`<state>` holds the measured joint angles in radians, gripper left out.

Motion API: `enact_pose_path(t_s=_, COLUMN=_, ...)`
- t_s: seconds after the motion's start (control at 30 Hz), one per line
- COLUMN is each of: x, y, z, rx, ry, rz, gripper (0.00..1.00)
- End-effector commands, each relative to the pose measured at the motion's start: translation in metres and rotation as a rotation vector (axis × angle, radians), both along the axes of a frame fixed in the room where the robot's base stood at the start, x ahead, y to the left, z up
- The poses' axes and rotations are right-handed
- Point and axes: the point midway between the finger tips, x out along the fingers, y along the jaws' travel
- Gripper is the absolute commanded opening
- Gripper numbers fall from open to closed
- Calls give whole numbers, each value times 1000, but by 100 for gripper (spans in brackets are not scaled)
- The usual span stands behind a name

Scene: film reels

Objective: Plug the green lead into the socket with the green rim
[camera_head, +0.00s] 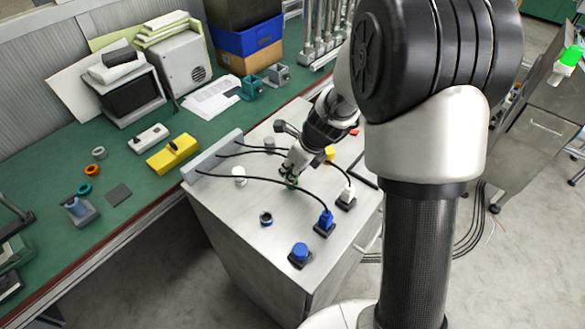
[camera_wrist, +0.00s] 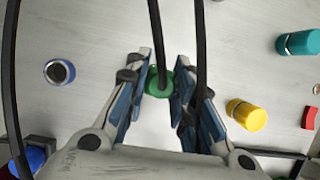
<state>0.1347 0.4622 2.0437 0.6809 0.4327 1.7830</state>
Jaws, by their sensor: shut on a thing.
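My gripper (camera_wrist: 160,84) is shut on the green plug of the green lead (camera_wrist: 159,80), with one finger on each side. A black cable rises from the plug in the wrist view. In the head view my gripper (camera_head: 292,180) is low over the grey cabinet top, with a small bit of green at its fingertips. I cannot tell whether the plug touches the top. I cannot make out a socket with a green rim in either view; my arm and gripper hide part of the top.
On the cabinet top (camera_head: 222,210), a blue plug (camera_head: 325,220) and a white plug (camera_head: 347,193) stand in black sockets. A blue-capped block (camera_head: 300,252) and a blue-ringed cylinder (camera_head: 266,218) stand nearer. A yellow cylinder (camera_wrist: 246,115) and teal cylinder (camera_wrist: 299,42) stand right. Black cables arch across.

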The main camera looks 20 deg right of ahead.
Motion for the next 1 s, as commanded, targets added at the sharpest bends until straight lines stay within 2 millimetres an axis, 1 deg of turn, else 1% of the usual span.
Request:
enact_pose_path(t_s=0.33, x=0, y=0, z=-8, rx=0, ry=0, rz=0, gripper=0)
enact_pose_path(t_s=0.37, x=0, y=0, z=-8, rx=0, ry=0, rz=0, gripper=24)
enact_pose_path(t_s=0.47, x=0, y=0, z=-7, rx=0, ry=0, rz=0, gripper=31)
enact_pose_path(t_s=0.77, x=0, y=0, z=-7, rx=0, ry=0, rz=0, gripper=31)
enact_pose_path(t_s=0.87, x=-1, y=-1, z=-2, rx=0, ry=0, rz=-1, gripper=31)
enact_pose_path(t_s=1.0, x=-5, y=-3, z=10, rx=0, ry=0, rz=-1, gripper=31)
